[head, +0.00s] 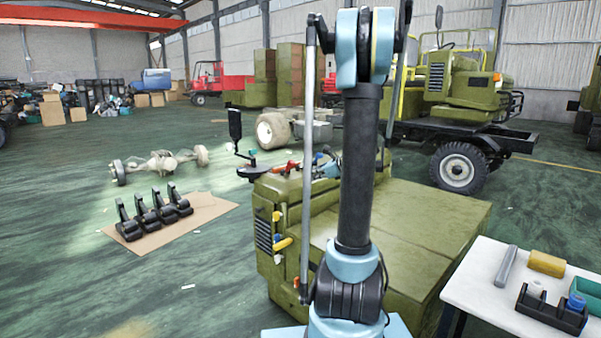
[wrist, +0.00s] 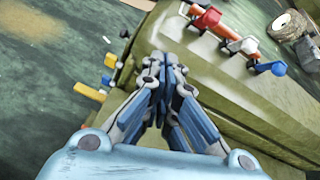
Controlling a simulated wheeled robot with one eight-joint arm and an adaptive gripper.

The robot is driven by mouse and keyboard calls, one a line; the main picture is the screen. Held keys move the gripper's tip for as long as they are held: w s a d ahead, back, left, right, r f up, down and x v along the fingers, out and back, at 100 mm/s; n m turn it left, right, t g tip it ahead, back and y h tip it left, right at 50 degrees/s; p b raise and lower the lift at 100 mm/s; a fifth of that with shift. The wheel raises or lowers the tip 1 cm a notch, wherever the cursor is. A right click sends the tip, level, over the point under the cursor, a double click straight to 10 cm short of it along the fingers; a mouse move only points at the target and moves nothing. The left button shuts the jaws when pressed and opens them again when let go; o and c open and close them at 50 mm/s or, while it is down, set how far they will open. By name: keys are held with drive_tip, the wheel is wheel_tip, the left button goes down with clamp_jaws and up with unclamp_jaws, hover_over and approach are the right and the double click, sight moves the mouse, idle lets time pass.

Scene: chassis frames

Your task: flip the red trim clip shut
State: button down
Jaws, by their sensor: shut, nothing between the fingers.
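The red trim clip (wrist: 208,18) is at the top of the wrist view, on the upper edge of the green body. It appears as a red lever by pale fittings, and how far it is open is hard to tell. It is small in the head view (head: 292,167), left of my arm. My gripper (wrist: 172,66) is shut and empty in the wrist view, over the green body (wrist: 255,105). Its tips are below and left of the red clip, apart from it in the picture. In the head view my arm largely hides my gripper.
Yellow handles (head: 282,244) stick out of the green body's left side. A white table (head: 482,290) with small parts stands at right. Black parts (head: 154,212) lie on cardboard at left; open floor surrounds them.

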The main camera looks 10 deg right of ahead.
drive_tip(key=w+d+m+t, duration=0.1)
drive_tip(key=w+d+m, duration=0.2)
drive_tip(key=w+d, duration=0.1)
drive_tip(key=shift+w+f+m+t, duration=0.2)
drive_tip(key=shift+w+m+t, duration=0.05)
drive_tip(key=shift+m+t, duration=0.05)
drive_tip(key=shift+w+a+r+x, duration=0.1)
drive_tip(key=shift+r+x, duration=0.35)
drive_tip(key=shift+x, duration=1.65)
drive_tip(key=shift+w+a+r+x, duration=0.15)
drive_tip(key=shift+r+x, duration=0.3)
drive_tip(key=shift+x, duration=1.7)
drive_tip(key=shift+w+a+r+x, duration=0.1)
drive_tip(key=shift+r+x, duration=0.35)
drive_tip(key=shift+x, duration=1.65)
drive_tip(key=shift+w+d, duration=0.1)
drive_tip(key=shift+d, duration=0.05)
